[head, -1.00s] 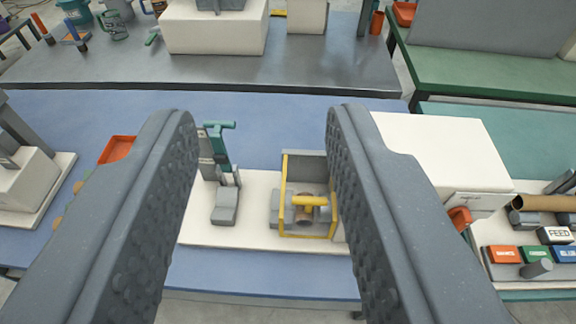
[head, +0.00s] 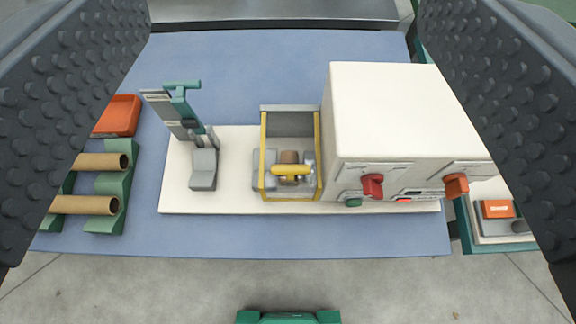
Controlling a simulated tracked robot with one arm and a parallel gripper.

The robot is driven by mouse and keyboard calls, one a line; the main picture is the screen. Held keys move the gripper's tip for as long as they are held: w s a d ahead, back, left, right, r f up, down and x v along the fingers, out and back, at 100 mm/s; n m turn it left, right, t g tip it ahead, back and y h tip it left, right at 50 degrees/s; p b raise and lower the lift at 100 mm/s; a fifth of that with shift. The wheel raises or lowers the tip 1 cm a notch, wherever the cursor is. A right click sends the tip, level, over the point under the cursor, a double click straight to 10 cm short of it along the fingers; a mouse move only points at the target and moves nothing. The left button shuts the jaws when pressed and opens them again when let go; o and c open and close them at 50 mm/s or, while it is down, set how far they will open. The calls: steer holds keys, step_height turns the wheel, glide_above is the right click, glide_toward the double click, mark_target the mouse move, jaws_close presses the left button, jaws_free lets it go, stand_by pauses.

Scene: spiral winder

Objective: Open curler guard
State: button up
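The curler guard (head: 263,150) is a yellow-edged box frame on the cream machine base, with a yellow handle (head: 291,170) at its front. A small brown and grey part shows behind the handle. The guard looks closed, though its exact position is hard to tell. The cream machine housing (head: 395,115) with red and orange knobs stands directly to its right. My gripper (head: 290,130) is wide open and empty, with one dark finger at each side of the picture. The fingers are apart from the guard.
A grey and teal lever press (head: 190,120) stands left of the guard. A green rack (head: 118,185) with brown tubes and an orange tray (head: 117,115) sit farther left. Blue table surface (head: 280,75) is clear behind the machine. The table's front edge is close to the machine base.

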steer(key=w+f+g+p, duration=0.3)
steer(key=w+f+p, duration=0.2)
steer(key=w, duration=0.2)
steer(key=g+p, duration=1.2)
steer(key=p, duration=0.2)
glide_above(291, 167)
step_height(291, 167, down, 20)
steer(key=f, duration=0.1)
step_height(291, 167, down, 13)
steer(key=shift+r+p, duration=0.1)
steer(key=shift+p, duration=1.05)
